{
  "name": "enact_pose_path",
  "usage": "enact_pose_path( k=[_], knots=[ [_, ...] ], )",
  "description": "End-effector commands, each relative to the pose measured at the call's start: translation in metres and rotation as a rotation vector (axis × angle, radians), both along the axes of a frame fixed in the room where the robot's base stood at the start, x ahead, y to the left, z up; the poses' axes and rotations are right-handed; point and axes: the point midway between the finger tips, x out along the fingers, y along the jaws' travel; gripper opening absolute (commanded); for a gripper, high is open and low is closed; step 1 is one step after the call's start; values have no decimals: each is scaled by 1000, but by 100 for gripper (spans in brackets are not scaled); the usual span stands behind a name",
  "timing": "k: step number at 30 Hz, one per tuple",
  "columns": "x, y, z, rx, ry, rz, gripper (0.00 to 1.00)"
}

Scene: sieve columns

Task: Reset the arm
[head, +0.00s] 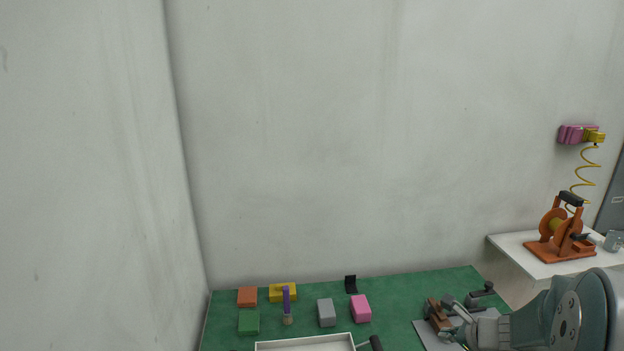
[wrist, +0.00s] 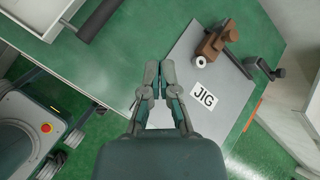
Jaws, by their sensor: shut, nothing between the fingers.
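My gripper (wrist: 160,72) is in the wrist view, its two fingers drawn together with nothing held between them. It is above the green table, by the left edge of a grey plate (wrist: 182,73) marked JIG. A brown clamp-like block (wrist: 211,44) with a white round end stands on the plate, to the right of the fingertips and apart from them. In the head view my arm (head: 570,318) reaches in from the lower right, low over the plate and near the brown block (head: 438,316).
The green table (head: 400,290) holds orange, yellow, green, grey (head: 326,312) and pink (head: 361,308) blocks, a purple-handled brush (head: 287,302) and a white tray (head: 305,343). An orange reel device (head: 560,230) stands on a white side table (head: 515,247). A wall bounds the back.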

Motion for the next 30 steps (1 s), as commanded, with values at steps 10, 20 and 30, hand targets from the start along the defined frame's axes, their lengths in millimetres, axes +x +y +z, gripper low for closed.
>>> enact_pose_path(
  k=[10,20,30],
  knots=[
    [-63,119,88,-464,-122,729,0],
    [-155,172,130,-947,-199,1338,0],
    [-226,171,149,-1405,-199,1770,0]
  ],
)
